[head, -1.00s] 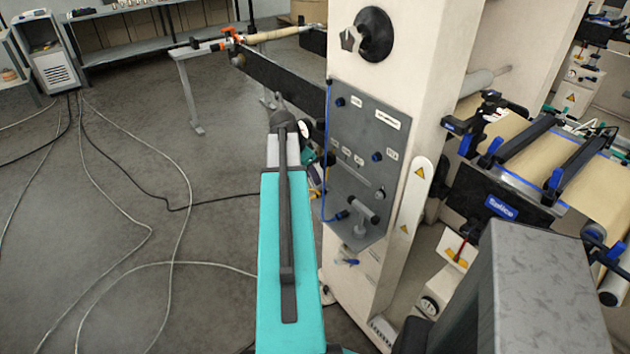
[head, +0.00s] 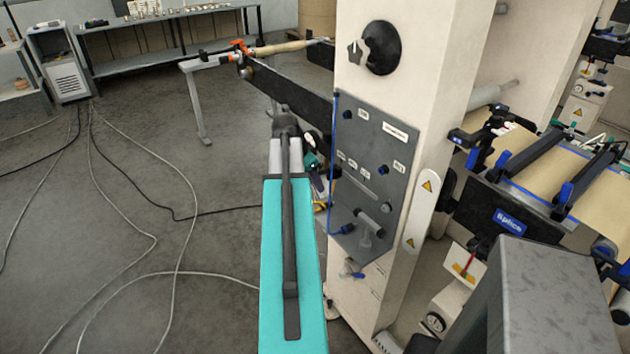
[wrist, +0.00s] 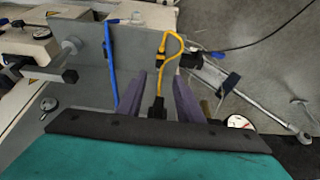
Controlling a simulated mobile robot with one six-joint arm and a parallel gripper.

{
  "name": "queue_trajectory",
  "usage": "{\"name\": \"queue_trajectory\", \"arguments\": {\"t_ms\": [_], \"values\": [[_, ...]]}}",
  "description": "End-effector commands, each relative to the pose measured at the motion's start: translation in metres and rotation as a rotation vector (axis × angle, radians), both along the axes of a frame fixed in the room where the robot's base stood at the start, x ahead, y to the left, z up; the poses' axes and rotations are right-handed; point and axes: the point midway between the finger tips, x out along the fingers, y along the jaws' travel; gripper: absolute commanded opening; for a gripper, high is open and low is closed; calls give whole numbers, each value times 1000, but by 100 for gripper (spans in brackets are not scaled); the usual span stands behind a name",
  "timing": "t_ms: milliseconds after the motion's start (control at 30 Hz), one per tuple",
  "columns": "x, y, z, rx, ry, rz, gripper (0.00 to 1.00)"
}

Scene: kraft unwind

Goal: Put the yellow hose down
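The yellow hose (wrist: 162,62) shows in the wrist view as a narrow loop with a black end fitting (wrist: 157,107). That fitting lies in line with the space between the two purple fingers of my gripper (wrist: 159,78). The fingers stand apart, with a visible gap on each side of the fitting. I cannot tell how far the hose is beyond or below the fingertips, or what bears it.
A white machine column with a grey control panel (head: 372,165) stands close right of my arm. A blue hose (wrist: 110,65) runs along it. A dark bar (head: 285,92) juts out beyond. Cables (head: 185,200) cross the open floor at left.

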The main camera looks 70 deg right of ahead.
Motion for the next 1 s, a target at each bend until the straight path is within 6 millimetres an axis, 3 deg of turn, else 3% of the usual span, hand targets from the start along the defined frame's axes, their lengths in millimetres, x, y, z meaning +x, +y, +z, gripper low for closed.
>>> {"name": "queue_trajectory", "arguments": {"t_ms": [267, 467, 667, 800, 1000], "values": [[1, 1, -2, 2, 1, 5, 33], [24, 20, -24, 36, 13, 78, 33], [72, 69, -75, 117, 46, 257, 33], [107, 116, -117, 183, 76, 413, 33], [143, 188, -173, 278, 121, 630, 33]]}}
